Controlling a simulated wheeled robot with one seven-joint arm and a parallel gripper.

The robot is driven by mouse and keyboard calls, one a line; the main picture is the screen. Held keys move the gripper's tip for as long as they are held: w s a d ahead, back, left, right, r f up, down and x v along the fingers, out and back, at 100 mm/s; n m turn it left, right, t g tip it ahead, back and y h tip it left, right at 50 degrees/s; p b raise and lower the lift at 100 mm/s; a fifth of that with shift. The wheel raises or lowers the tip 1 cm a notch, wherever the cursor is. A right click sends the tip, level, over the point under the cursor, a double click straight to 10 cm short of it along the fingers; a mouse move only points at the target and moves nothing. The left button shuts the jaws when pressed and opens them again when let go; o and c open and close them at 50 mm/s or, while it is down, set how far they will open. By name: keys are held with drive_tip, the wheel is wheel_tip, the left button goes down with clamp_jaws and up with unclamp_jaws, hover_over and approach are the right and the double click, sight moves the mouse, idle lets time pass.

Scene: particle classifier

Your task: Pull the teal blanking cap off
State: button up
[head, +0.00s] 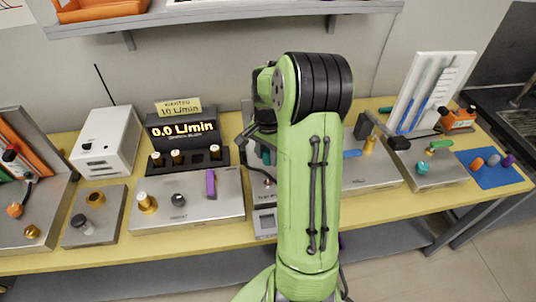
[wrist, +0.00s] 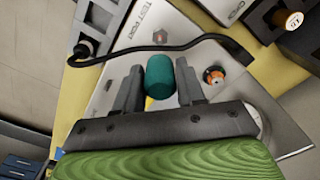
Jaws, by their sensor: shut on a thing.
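The teal blanking cap (wrist: 160,76) is a short, rounded cylinder in the wrist view. It sits between the two fingers of my gripper (wrist: 158,88), which is shut on it. The grey panel (wrist: 190,30) marked "TEST PORT" lies behind it. The cap's end towards the panel is hidden, so I cannot tell whether it is still seated on a port. In the head view a bit of teal (head: 265,155) shows beside my arm, which hides most of the gripper and that part of the bench.
A black hose (wrist: 165,47) crosses the panel just beyond the cap. An orange fitting (wrist: 215,76) stands right of the fingers. A display box (head: 183,130) and a metal panel with knobs (head: 225,205) stand left of my arm. Another teal cap-like piece (head: 422,167) is at right.

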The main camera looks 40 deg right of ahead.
drive_tip(key=shift+r+p, duration=1.8)
drive_tip(key=shift+r, duration=0.5)
wheel_tip(320, 180, up, 3)
drive_tip(key=p, duration=0.2)
drive_tip(key=shift+r+p, duration=0.1)
drive_tip(key=shift+p, duration=0.25)
